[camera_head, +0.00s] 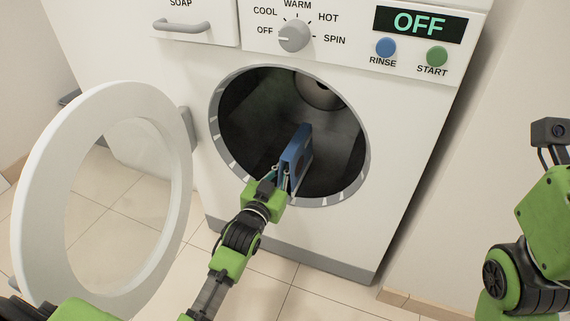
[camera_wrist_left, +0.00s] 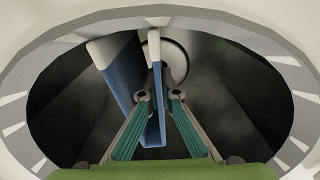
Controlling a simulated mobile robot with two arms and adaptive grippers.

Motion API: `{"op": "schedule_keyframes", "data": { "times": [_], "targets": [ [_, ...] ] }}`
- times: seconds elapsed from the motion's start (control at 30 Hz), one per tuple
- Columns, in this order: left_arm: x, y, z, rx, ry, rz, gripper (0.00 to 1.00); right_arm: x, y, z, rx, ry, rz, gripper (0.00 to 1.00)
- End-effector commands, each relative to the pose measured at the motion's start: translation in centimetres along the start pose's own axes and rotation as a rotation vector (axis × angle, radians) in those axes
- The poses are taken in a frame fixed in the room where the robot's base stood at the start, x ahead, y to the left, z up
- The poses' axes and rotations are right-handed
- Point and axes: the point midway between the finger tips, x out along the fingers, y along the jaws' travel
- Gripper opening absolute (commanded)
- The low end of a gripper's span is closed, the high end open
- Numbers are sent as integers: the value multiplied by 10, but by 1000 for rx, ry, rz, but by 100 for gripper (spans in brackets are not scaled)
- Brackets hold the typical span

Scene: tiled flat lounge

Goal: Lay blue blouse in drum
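The blue blouse (camera_head: 296,146) is a stiff, folded blue piece with pale edges. It is at the mouth of the washer's drum (camera_head: 338,139), partly inside the opening. My left gripper (camera_head: 286,177) reaches into the lower part of the opening. In the left wrist view, its fingers (camera_wrist_left: 157,88) close on one thin panel of the blouse (camera_wrist_left: 154,60), while a wider blue panel (camera_wrist_left: 120,68) stands to the left of the fingers. The dark drum interior (camera_wrist_left: 228,85) lies behind.
The round white door (camera_head: 38,190) stands open to the left of the drum opening. The washer's display (camera_head: 418,24) reads OFF; the dial (camera_head: 294,37), blue rinse button (camera_head: 386,47) and green start button (camera_head: 437,56) are above.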

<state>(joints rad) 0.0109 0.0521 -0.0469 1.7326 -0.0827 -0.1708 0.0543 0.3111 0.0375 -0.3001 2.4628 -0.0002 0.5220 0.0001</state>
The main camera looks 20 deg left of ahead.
Motion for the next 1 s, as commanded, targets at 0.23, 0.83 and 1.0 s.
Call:
{"op": "schedule_keyframes", "data": {
  "times": [0.23, 0.83, 1.0],
  "targets": [
    [0, 0, 0, 0, 2, 0, 0, 1, 0, -1, 0, 3, -1, 40],
    [-10, 0, 2, 0, -2, 0, 24, 0, 0, 0, 0, 1, 2, 40],
    [-39, 0, 3, 0, -3, 0, 24, 0, 0, 0, 0, 1, 1, 40]
  ]
}}
